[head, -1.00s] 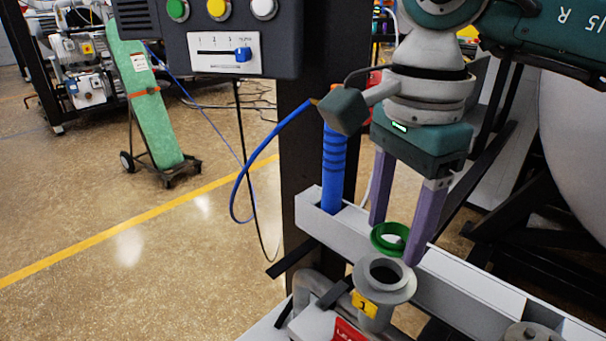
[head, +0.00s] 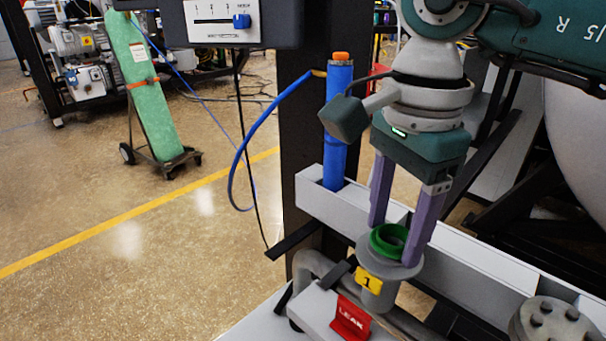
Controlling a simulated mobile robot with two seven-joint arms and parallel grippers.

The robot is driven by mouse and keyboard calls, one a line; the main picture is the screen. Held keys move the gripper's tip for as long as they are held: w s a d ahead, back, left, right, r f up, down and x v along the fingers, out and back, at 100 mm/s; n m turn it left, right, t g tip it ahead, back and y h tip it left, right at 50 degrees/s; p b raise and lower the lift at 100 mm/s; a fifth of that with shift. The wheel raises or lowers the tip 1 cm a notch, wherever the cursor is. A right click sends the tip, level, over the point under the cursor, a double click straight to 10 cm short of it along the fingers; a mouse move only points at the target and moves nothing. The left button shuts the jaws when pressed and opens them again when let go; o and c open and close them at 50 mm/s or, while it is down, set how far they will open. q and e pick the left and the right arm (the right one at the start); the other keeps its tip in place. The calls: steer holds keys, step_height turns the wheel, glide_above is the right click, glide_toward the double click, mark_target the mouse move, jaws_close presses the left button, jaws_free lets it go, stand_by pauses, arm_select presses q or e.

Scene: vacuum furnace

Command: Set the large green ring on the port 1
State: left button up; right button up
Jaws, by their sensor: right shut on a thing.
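The large green ring (head: 389,240) is between the purple fingers of my right gripper (head: 393,240). It is at the top of the grey flanged port 1 (head: 378,292), which carries a yellow label "1" (head: 368,279). The ring appears to be on or just over the port's mouth; I cannot tell whether it touches. My right gripper is shut on the ring, with its fingers pointing down on either side of it. The port's opening is hidden by the ring. My left gripper is not in view.
A red LEAK tag (head: 350,318) stands in front of the port. A blue cylinder (head: 337,130) with a blue hose stands behind it to the left. A bolted grey flange (head: 552,322) is at the lower right. A white rail (head: 470,262) runs behind the port.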

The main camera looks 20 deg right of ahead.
steer(key=shift+f, duration=0.1)
steer(key=o, duration=1.4)
steer(key=shift+s, duration=0.1)
steer(key=shift+r, duration=0.4)
step_height(320, 180, up, 9)
steer(key=shift+r, duration=0.1)
